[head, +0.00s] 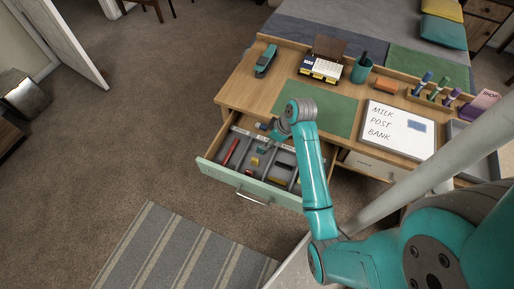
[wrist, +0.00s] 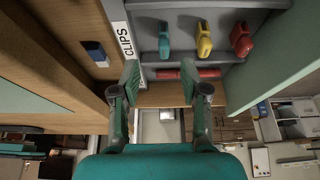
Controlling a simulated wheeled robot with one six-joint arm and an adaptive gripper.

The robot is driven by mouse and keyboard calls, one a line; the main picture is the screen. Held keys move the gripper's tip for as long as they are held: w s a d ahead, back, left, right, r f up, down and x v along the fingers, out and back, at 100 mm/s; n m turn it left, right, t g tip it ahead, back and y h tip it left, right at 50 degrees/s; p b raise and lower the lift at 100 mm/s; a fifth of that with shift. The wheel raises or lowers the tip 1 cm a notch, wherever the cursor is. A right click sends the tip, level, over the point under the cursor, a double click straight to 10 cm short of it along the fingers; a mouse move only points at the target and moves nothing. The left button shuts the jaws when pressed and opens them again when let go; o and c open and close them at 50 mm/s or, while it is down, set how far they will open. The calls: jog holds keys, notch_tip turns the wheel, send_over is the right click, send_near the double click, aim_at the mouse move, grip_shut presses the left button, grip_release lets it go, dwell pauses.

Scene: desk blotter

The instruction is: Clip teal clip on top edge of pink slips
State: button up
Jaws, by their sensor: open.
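The teal clip (wrist: 164,40) lies in a grey drawer compartment in the wrist view, beside a yellow clip (wrist: 204,38) and a red clip (wrist: 241,40). My gripper (wrist: 158,78) is open and empty, its fingers apart below the teal clip in the picture. In the head view my gripper (head: 264,142) is over the open drawer (head: 223,175). I cannot pick out the teal clip for certain there. A pinkish stack marked SHOP (head: 484,104), perhaps the pink slips, stands at the desk's right end.
A white CLIPS label (wrist: 125,39) marks the compartment edge. A red bar-shaped item (wrist: 187,74) lies near the fingers.

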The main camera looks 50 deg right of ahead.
aim_at(260, 150)
jog(key=x, duration=0.8)
jog(key=shift+a, duration=0.3)
grip_shut()
